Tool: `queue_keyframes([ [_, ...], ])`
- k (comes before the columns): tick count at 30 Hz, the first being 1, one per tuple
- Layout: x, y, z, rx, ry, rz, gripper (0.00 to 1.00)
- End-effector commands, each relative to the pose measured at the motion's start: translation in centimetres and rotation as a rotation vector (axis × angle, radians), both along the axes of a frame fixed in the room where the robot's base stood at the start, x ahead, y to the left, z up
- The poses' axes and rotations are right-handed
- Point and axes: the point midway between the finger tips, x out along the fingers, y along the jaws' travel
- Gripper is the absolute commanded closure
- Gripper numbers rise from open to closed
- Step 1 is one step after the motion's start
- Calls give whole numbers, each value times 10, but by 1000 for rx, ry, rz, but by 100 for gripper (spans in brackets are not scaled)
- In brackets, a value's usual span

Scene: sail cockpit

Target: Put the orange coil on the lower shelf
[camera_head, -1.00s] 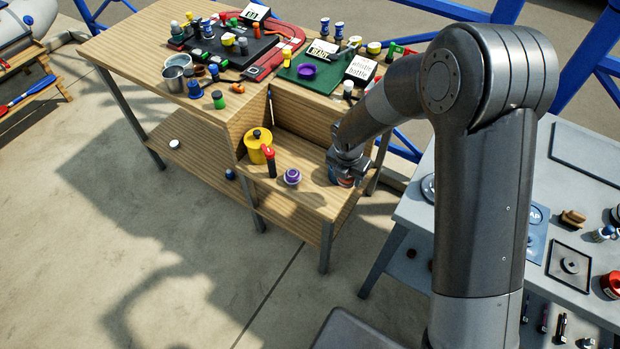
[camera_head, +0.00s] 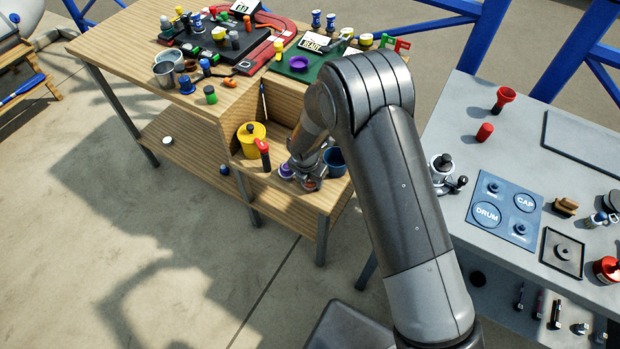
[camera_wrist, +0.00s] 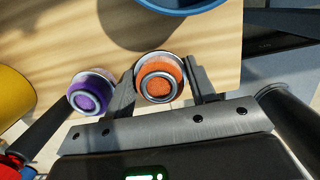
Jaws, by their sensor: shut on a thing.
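The orange coil (camera_wrist: 159,82) sits between the two fingers of my gripper (camera_wrist: 160,88) in the wrist view, and the gripper is shut on it. In the head view my gripper (camera_head: 308,182) is low over the front edge of the small wooden ledge (camera_head: 275,184), and the coil (camera_head: 309,185) is mostly hidden. A purple coil (camera_head: 286,170) is close beside the left finger; it also shows in the wrist view (camera_wrist: 90,92). A long lower shelf (camera_head: 190,158) runs under the wooden bench. I cannot tell whether the orange coil touches the ledge.
On the ledge are a yellow pot (camera_head: 251,138), a red-topped bottle (camera_head: 262,152) and a blue cup (camera_head: 334,162). The bench top (camera_head: 130,45) above is crowded. A grey table (camera_head: 470,150) stands to the right. The lower shelf has much bare room.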

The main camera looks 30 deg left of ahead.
Motion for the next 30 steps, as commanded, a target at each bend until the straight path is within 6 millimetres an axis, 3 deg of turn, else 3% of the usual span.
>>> queue_keyframes([
  [8,0,0,-2,1,0,0,75],
  [9,0,0,-2,1,0,-1,46],
  [16,0,0,-2,0,0,-1,27],
  [25,0,0,1,1,0,0,27],
  [30,-2,1,19,3,0,-1,27],
])
